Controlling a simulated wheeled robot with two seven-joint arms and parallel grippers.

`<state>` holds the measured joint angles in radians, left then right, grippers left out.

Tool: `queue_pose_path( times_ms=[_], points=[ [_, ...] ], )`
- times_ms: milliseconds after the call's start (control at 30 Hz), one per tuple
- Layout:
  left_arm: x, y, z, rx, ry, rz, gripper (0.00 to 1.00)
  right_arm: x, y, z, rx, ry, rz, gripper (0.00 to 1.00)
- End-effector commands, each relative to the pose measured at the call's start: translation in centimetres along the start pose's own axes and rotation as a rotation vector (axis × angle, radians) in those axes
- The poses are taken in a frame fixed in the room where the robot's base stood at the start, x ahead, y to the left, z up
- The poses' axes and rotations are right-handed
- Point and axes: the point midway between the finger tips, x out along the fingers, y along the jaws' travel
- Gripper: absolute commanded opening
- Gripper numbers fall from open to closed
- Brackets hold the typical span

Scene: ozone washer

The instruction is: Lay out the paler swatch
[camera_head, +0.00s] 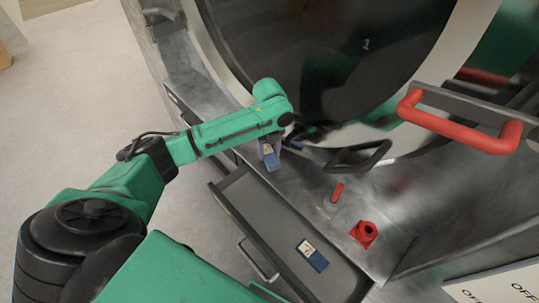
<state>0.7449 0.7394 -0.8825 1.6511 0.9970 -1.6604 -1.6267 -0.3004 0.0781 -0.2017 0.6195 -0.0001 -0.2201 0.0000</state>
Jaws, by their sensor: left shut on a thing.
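My left gripper (270,148) is at the end of the green arm, above the far left end of the open drawer (235,192). It is shut on a mid-blue swatch (272,162) with a pale upper part, which hangs below the wrist. A darker blue swatch (318,262) with a white label lies flat in the near part of the drawer. The held swatch looks paler than this one. The gripper's fingers are small and partly hidden by the wrist. My right gripper is out of view.
The washer's large round dark door (330,50) stands behind. A red handle (460,130), a black handle (358,157), a small red lever (337,191) and a red knob (364,234) are to the right. The drawer's middle is bare.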

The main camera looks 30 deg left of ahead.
Motion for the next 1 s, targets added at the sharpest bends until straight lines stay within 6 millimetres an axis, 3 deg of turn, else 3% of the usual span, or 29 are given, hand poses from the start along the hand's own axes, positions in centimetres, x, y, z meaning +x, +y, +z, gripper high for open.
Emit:
queue_pose_path(
  times_ms=[167,467,500,567,1000],
  points=[
    [2.8,0.0,-0.1,0.0,0.002,0.002,0.0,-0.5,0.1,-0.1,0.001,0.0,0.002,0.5],
    [3.2,0.0,0.0,0.0,0.001,0.001,0.0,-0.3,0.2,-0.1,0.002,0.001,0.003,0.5],
    [3.2,0.0,0.0,0.0,0.001,0.001,0.59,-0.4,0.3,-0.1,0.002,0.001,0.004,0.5],
    [3.2,0.0,0.0,0.0,0.001,0.001,0.81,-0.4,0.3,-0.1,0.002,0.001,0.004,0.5],
    [2.4,0.0,0.0,0.0,0.001,0.001,0.81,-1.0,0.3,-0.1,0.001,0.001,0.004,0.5]
  ],
)
